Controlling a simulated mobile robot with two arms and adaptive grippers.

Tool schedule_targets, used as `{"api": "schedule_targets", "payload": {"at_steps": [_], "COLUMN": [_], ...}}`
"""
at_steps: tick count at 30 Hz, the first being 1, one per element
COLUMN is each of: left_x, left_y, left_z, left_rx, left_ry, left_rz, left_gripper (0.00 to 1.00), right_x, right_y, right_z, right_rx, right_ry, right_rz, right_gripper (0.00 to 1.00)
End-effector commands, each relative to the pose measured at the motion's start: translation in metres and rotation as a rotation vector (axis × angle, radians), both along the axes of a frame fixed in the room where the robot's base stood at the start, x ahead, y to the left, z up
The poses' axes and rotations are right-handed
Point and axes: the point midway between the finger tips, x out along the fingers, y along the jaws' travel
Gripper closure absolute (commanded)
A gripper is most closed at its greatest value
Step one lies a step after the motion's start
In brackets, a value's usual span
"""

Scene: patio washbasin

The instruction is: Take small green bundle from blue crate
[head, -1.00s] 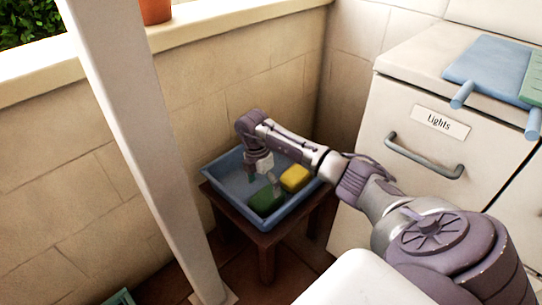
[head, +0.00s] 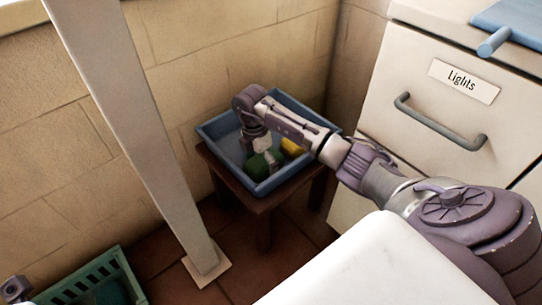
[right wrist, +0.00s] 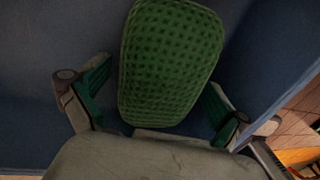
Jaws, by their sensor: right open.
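The small green bundle (head: 257,167) lies in the blue crate (head: 213,148), towards its front. It has a dimpled, rounded surface and fills the upper middle of the right wrist view (right wrist: 170,65). My right gripper (head: 264,158) reaches down into the crate at the bundle. In the right wrist view its open fingers (right wrist: 158,85) stand on either side of the bundle's near end, with gaps showing. The gripper and forearm hide part of the bundle and crate in the head view. My left gripper's fingers do not show.
A yellow item (head: 292,148) lies beside the bundle in the crate. The crate stands on a small brown table (head: 262,204) against the tiled wall. A slanting white post (head: 150,140) is to the left. A green crate (head: 92,275) is at lower left, a white drawer cabinet (head: 415,75) at right.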

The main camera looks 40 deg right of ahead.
Motion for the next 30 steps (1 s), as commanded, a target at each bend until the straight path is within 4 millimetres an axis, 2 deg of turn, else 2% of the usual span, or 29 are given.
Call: {"api": "schedule_targets", "payload": {"at_steps": [5,15,16,23,26,30], "left_x": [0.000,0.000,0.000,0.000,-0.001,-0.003], "left_y": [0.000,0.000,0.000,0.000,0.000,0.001], "left_z": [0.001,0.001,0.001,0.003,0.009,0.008], "left_rx": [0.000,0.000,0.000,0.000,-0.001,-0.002], "left_ry": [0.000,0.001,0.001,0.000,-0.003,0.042], "left_rz": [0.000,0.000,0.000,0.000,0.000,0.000], "left_gripper": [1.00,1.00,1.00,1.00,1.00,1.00], "right_x": [0.000,0.000,0.000,0.000,0.000,0.001], "right_y": [0.000,0.000,0.000,0.000,0.000,-0.001], "right_z": [0.001,0.001,0.001,0.003,0.015,0.044], "right_rx": [0.000,0.000,0.000,0.000,0.000,-0.001], "right_ry": [0.000,0.001,0.000,0.000,-0.002,-0.003], "right_rz": [0.000,0.000,0.000,0.000,0.000,0.000], "right_gripper": [0.00,0.57,0.59,0.59,0.59,0.59]}}
